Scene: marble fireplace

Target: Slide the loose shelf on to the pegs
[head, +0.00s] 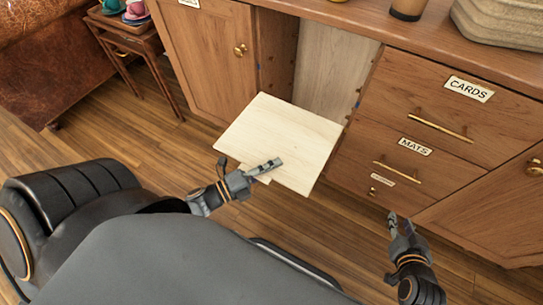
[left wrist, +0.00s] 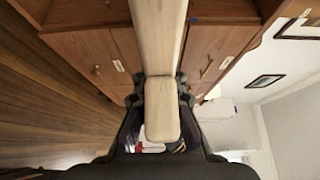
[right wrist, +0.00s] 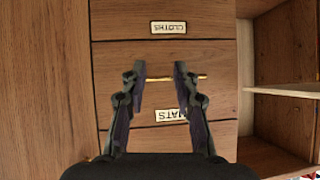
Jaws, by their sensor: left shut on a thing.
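The loose shelf (head: 285,135) is a pale wooden board, held out in front of the cabinet's open bay (head: 328,65), its far edge close to the opening. My left gripper (head: 250,170) is shut on a narrow tab at its near edge. In the left wrist view the shelf (left wrist: 158,45) runs edge-on away from between the fingers. My right gripper (head: 400,222) is open and empty before the drawers, fingers apart in the right wrist view (right wrist: 160,70).
Drawers labelled CARDS (head: 430,100) and MATS (head: 400,155), with brass handles, flank the bay on the right. A cabinet door (head: 205,55) stands at its left. A small side table (head: 125,40) holds cups. The wooden floor is clear at left.

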